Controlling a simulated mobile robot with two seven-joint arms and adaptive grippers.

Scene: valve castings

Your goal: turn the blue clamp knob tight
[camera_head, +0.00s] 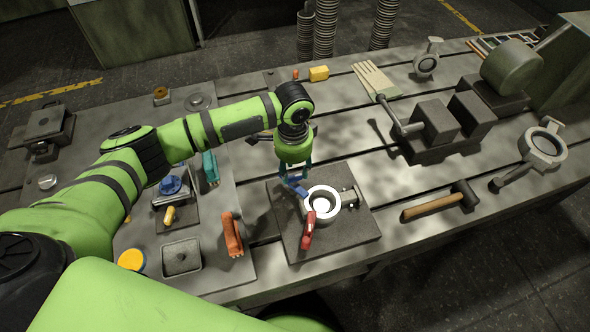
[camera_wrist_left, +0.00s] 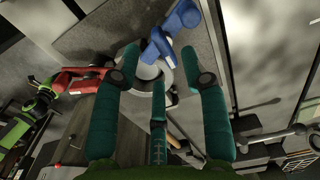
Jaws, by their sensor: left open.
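The blue clamp (camera_head: 299,191) sits at the upper left of a pale ring casting (camera_head: 322,203) on a dark square plate (camera_head: 352,230). In the left wrist view the blue clamp (camera_wrist_left: 182,20) lies just beyond my fingertips, its arm reaching to the ring (camera_wrist_left: 148,72). A red clamp (camera_head: 308,230) is at the ring's near side and also shows in the wrist view (camera_wrist_left: 76,76). My left gripper (camera_head: 293,178), with teal fingers, is open over the blue clamp. Its fingers (camera_wrist_left: 160,62) are spread and empty; contact with the clamp cannot be told. My right gripper is not visible.
A bolt (camera_head: 350,196) stands right of the ring. An orange clamp (camera_head: 232,235) and a grey tray (camera_head: 181,268) lie to the left. A blue-topped fixture (camera_head: 171,186) is further left. A mallet (camera_head: 440,202) lies to the right. Bare slotted table shows behind the plate.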

